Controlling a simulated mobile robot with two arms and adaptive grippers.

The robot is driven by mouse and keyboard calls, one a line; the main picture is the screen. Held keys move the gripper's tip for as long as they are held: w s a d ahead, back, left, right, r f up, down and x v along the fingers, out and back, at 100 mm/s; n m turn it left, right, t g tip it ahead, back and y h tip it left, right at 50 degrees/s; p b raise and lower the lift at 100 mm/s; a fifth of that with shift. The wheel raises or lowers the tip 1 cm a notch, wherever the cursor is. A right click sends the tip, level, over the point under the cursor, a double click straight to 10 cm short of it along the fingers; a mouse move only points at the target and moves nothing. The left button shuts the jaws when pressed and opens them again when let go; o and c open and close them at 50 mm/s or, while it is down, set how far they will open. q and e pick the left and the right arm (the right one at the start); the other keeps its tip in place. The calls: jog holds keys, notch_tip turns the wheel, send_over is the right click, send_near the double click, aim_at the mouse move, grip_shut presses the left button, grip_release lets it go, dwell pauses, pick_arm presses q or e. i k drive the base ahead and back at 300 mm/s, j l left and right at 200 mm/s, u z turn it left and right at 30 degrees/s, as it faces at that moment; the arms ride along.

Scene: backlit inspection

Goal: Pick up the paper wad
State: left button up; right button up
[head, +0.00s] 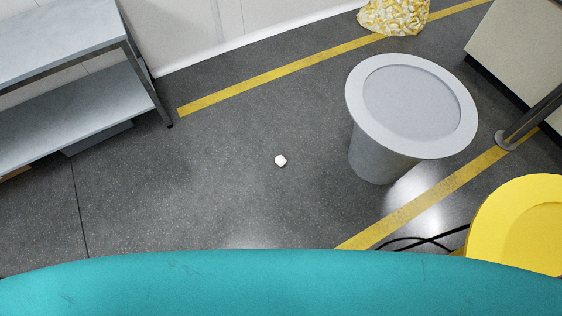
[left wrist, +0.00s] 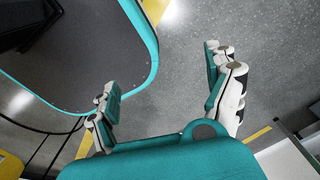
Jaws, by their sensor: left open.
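The paper wad (head: 280,160) is a small white lump on the dark grey speckled floor, near the middle of the head view. It lies left of a grey round bin. I cannot make it out in the left wrist view. My left gripper (left wrist: 165,85) shows in the left wrist view with its two fingers spread wide and nothing between them. Floor and the edge of my teal-rimmed base show beyond the fingers. Neither gripper shows in the head view, so the wad is apart from both as far as I see.
The grey bin (head: 385,155) stands right of the wad. A metal shelf unit (head: 75,55) is at the upper left. A yellow round object (head: 525,225) and black cables (head: 420,241) are at the lower right. A yellow-and-white bag (head: 393,14) sits at the back. Floor around the wad is clear.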

aim_at(280, 160)
jog(key=i+j+z, duration=0.25)
jog(key=i, duration=0.2)
jog(key=i+j+z, duration=0.25)
jog(key=i, duration=0.25)
jog(key=i+j+z, duration=0.3)
jog(key=i, duration=0.1)
